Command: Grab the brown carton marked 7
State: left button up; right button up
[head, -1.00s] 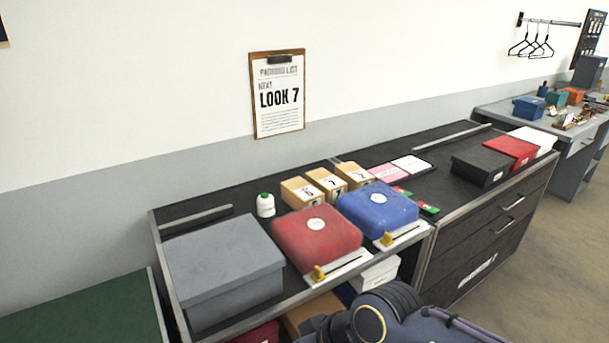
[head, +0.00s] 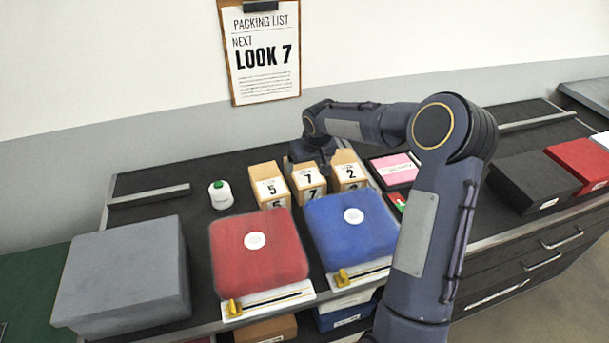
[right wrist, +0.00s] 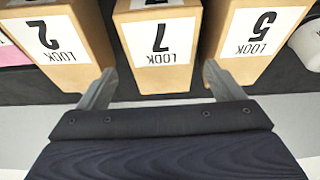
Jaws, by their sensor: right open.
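The brown carton marked 7 (head: 309,190) stands in the middle of a row of three at the back of the dark worktop. In the right wrist view the carton (right wrist: 160,60) shows a white label reading LOOK 7, upside down. My right gripper (head: 309,162) is at the far end of this carton and hides part of its top. In the right wrist view my right gripper (right wrist: 157,82) is open and empty, its fingers apart near either side of the carton. I cannot tell whether they touch it. My left gripper is not in view.
A carton marked 5 (head: 268,186) and one marked 2 (head: 348,172) stand close on either side. In front lie a red case (head: 258,275) and a blue case (head: 350,240).

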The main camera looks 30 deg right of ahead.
aim_at(304, 176)
jog(key=p+x, duration=0.2)
jog(key=x, duration=0.6)
jog(key=shift+f, duration=0.2)
jog(key=shift+a, duration=0.1)
jog(key=c, duration=0.9)
